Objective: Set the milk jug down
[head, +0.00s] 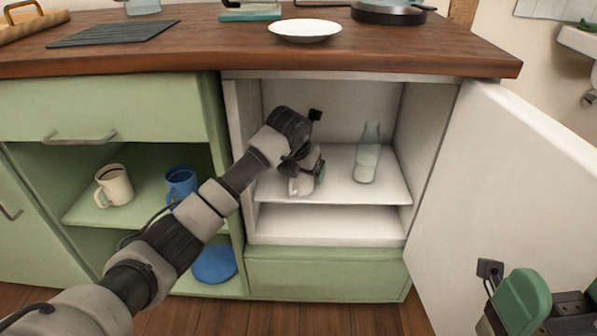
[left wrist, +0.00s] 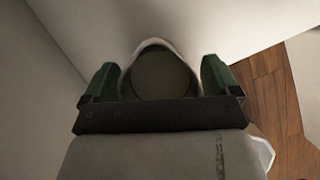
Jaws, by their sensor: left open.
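The milk jug (head: 302,184), pale and partly hidden by my left gripper, is on the white shelf (head: 335,192) inside the open cabinet. My left gripper (head: 308,168) reaches in from the left and is open around the jug. In the left wrist view, the jug's round mouth (left wrist: 160,84) lies between the two green fingers of the gripper (left wrist: 158,82). I cannot tell whether the fingers touch it. My right gripper (head: 556,300) is partly in view at the lower right, and its opening is unclear.
A glass bottle (head: 367,160) with pale liquid stands right of the jug on the same shelf. The white door (head: 500,190) is swung open to the right. Left are a cream mug (head: 114,186), a blue mug (head: 181,182) and a wooden worktop (head: 230,48) above.

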